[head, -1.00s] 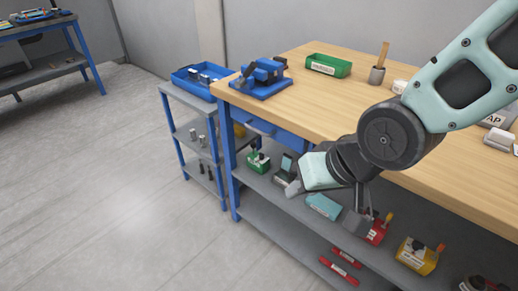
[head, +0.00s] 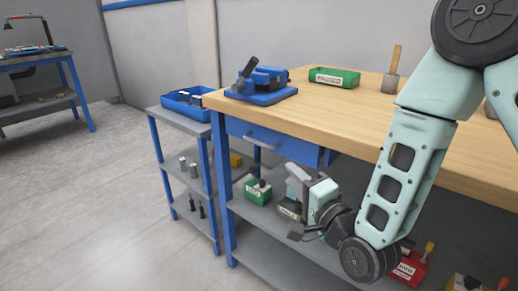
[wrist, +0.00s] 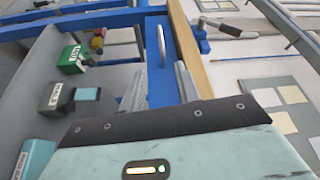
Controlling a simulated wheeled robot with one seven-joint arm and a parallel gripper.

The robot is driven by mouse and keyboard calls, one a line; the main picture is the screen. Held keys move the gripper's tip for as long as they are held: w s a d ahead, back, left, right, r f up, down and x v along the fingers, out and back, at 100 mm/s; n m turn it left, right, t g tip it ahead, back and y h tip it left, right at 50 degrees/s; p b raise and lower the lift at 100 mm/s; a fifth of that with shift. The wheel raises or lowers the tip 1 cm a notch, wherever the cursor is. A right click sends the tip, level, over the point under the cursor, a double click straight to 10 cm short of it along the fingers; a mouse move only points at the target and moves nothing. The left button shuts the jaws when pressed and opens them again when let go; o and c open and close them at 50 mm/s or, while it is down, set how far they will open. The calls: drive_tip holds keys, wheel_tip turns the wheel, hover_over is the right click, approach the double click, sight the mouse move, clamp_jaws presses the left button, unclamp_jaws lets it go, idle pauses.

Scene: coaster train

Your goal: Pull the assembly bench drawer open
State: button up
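The assembly bench (head: 345,125) has a blue drawer (head: 240,130) under its wooden top; its front looks flush with the bench. The drawer's pale bar handle (head: 262,144) runs across the front. My gripper (head: 297,180) is below and right of the handle in the head view. In the wrist view my gripper (wrist: 160,82) has its two grey fingers apart with nothing between them. The handle (wrist: 162,42) shows beyond the fingertips, roughly in line with the gap, on the blue drawer front (wrist: 170,75). The handle and fingers look apart.
A blue vise (head: 262,88) and a green bin (head: 334,78) stand on the bench top. The shelf below holds a green box (head: 258,191) and a red box (head: 408,270), near my arm. A grey cart (head: 172,122) stands left of the bench. The floor at left is clear.

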sight(259, 143)
drive_tip(key=x, duration=1.6)
drive_tip(key=shift+w+a+r, duration=0.1)
drive_tip(key=shift+w+r, duration=0.05)
drive_tip(key=shift+w, duration=0.05)
clamp_jaws()
